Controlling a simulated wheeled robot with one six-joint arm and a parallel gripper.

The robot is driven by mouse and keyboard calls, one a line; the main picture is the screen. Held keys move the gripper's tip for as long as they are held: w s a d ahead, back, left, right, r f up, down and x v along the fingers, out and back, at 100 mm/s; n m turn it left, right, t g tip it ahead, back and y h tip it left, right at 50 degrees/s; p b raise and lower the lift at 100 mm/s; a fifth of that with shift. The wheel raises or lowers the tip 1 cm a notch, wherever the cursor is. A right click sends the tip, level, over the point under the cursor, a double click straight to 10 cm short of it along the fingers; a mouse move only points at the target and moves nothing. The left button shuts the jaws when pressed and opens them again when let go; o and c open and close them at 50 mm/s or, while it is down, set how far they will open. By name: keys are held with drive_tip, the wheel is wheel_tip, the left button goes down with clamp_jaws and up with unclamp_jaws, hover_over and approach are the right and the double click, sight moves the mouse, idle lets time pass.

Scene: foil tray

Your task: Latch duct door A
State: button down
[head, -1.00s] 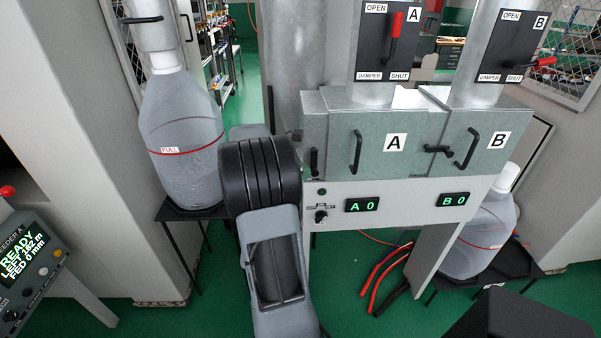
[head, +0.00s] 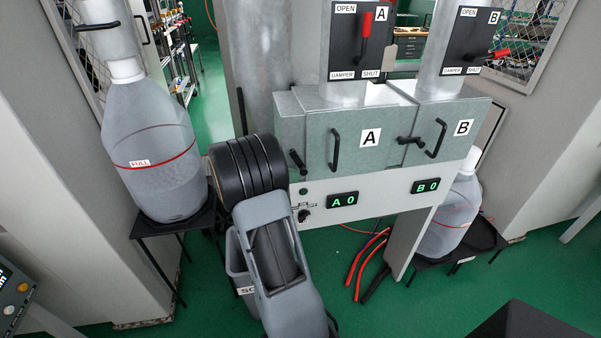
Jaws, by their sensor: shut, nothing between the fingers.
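Duct door A (head: 350,163) is the grey metal panel marked with a white A; it looks closed against its duct box. Its black pull handle (head: 335,149) stands upright on it. At the door's left edge a short black latch lever (head: 298,162) sits tilted, its lower end to the right. Door B (head: 452,152) lies to the right, with a level black latch lever (head: 410,140) at its left edge. My arm rises from the bottom to just left of door A's latch; my gripper is hidden behind its black ribbed joint.
Displays read A 0 (head: 342,200) and B 0 (head: 425,186). Damper A's red lever (head: 366,24) points up; damper B's (head: 494,54) points right. A large jug (head: 150,165) marked FULL stands on a black stand at left. Red hoses (head: 366,262) hang below the panel.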

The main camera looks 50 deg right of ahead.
drive_tip(key=shift+s+d+p, duration=0.35)
drive_tip(key=shift+p, duration=0.15)
drive_tip(key=shift+f, duration=0.1)
idle(0.4)
drive_tip(key=w+a+f+b, duration=0.2)
drive_tip(key=w+a+f, duration=0.2)
drive_tip(key=w+a, duration=0.4)
drive_tip(key=shift+a+f, duration=0.25)
drive_tip(key=shift+a, duration=0.4)
idle(0.3)
